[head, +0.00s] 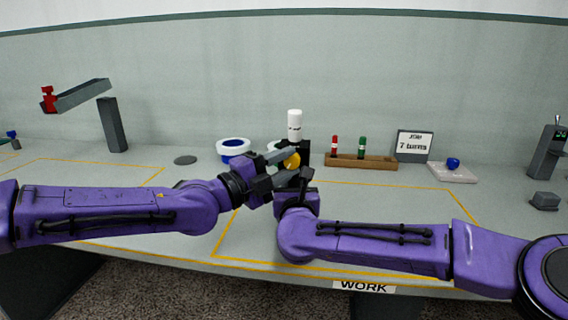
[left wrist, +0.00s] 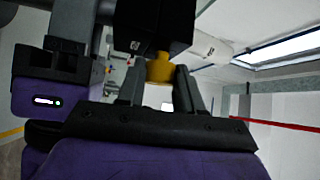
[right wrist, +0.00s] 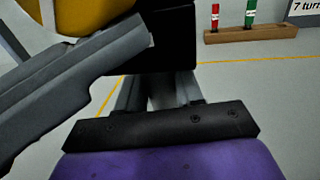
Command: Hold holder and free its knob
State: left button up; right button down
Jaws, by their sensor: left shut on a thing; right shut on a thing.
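The black holder (head: 306,149) stands upright near the middle of the table with a white cylinder (head: 295,125) on top. Its yellow knob (head: 291,160) is on the side facing me. My left gripper (head: 284,166) is shut on the knob; in the left wrist view the knob (left wrist: 160,68) sits between its fingers, against the black block (left wrist: 150,22). My right gripper (head: 299,178) is shut on the lower part of the holder; in the right wrist view the black body (right wrist: 172,40) runs down between its fingers (right wrist: 160,95), whose tips are partly hidden.
Behind stand a white and blue bowl (head: 234,149), a wooden rack (head: 360,162) with red and green spindles, a "7 turns" sign (head: 414,145) and a pale tray (head: 455,175) with a blue piece. A grey post (head: 112,125) stands left. My grippers are very close together.

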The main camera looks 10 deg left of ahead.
pick_arm(q)
jog(key=shift+s+d+r, duration=0.1)
dwell(0.3)
jog(key=o, duration=1)
jog(key=shift+o, duration=0.2)
jog(key=v, duration=1.2)
